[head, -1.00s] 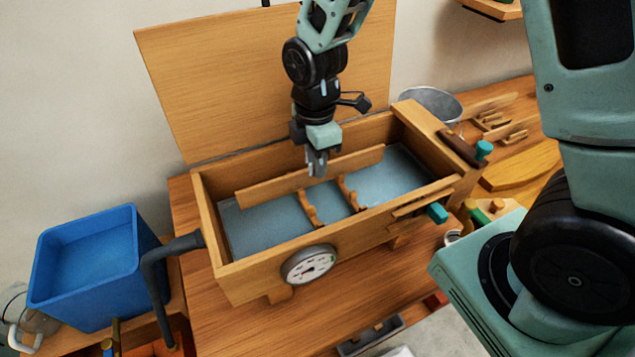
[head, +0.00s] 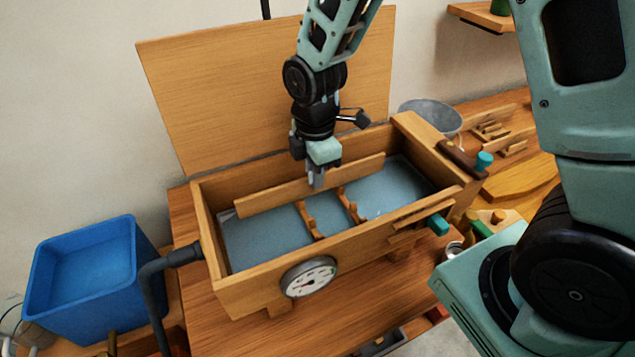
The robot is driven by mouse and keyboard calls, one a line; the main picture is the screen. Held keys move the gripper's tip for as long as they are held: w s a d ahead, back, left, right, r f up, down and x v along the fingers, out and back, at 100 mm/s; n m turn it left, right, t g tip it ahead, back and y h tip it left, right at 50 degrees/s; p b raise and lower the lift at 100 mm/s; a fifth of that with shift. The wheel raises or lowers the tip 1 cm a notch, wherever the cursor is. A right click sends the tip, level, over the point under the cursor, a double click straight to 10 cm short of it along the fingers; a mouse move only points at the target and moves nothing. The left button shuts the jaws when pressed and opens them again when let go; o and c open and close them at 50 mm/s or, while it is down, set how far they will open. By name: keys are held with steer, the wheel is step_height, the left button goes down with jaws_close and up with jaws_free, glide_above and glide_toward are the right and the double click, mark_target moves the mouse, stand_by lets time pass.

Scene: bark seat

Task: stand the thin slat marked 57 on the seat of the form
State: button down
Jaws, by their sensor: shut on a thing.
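A long thin wooden slat (head: 265,197) is on edge inside the open wooden box, along its back side. My gripper (head: 316,181) points down into the box and is shut on the slat near its middle. No number can be read on the slat, so I cannot confirm the 57. Two notched wooden cradles (head: 308,219) (head: 349,204) stand on the box's blue-grey floor, just in front of the slat. I cannot tell whether the slat touches them. I cannot make out for certain which thing is the form or its seat.
The wooden box (head: 240,282) has a round gauge (head: 309,276) in front and a raised lid (head: 225,90) behind. A black hose (head: 152,280) joins its left end. A blue bin (head: 85,270) stands left. A grey bucket (head: 432,112) and wooden pieces (head: 490,130) lie right.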

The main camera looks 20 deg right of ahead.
step_height(320, 180, up, 12)
steer(key=p, duration=1)
steer(key=shift+r, duration=0.15)
stand_by(0.5)
